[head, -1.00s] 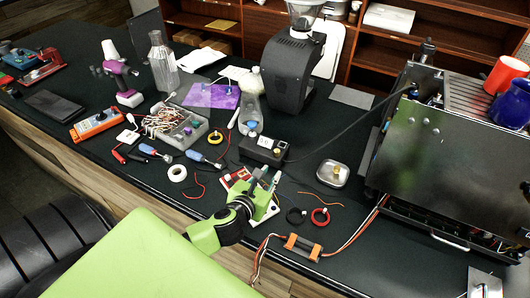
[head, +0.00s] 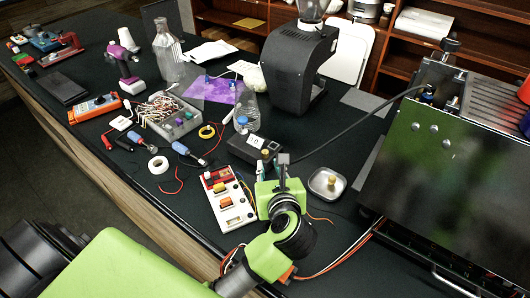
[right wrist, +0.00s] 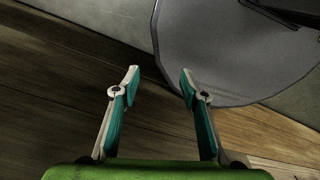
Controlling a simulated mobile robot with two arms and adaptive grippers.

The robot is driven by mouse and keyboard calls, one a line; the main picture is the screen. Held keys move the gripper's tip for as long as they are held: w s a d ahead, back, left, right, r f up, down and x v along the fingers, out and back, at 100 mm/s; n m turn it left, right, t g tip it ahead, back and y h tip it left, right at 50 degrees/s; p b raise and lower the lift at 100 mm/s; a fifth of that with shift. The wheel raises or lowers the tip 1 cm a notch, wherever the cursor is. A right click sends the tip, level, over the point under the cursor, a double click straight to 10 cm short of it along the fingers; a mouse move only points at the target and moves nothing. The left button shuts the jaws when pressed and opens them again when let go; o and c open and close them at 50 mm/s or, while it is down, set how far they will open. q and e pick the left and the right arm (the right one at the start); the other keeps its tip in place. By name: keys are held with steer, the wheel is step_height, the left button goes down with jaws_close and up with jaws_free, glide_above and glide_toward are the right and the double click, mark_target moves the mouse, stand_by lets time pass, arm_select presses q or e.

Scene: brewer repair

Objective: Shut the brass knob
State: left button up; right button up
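A small brass-coloured knob-like piece (head: 331,181) shows in the metal dish (head: 318,190) right of my left gripper in the head view. A small yellowish spot (head: 265,152) shows on the black box (head: 243,150) just beyond the gripper. I cannot tell which of the two is the brass knob, or its setting. My left gripper (head: 273,166) has its fingers apart, pointing away over the bench, with nothing seen between them. Its palm and wrist hide the bench beneath. My right gripper (right wrist: 159,82) is open and empty in the right wrist view.
A red and white switch board (head: 228,197) lies left of the left gripper. The steel brewer (head: 430,170) stands at the right, and a dark grinder (head: 292,70) at the back. The right wrist view shows wooden planks (right wrist: 70,80) and a grey rounded surface (right wrist: 225,50).

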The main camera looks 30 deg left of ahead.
mark_target(266, 154)
arm_select(q)
steer(key=p+x, duration=0.1)
steer(key=x, duration=0.6)
steer(key=shift+w+p, duration=0.25)
steer(key=shift+p, duration=0.05)
steer(key=shift+w+a+f, duration=0.25)
arm_select(e)
steer(key=shift+w+d+r, duration=0.4)
steer(key=shift+r, duration=0.15)
steer(key=shift+w+d+r, duration=0.35)
steer(key=shift+w+r, duration=0.05)
steer(key=shift+r, duration=0.15)
arm_select(q)
steer(key=c, duration=0.6)
jaws_close()
arm_select(e)
steer(key=shift+s+a, duration=0.2)
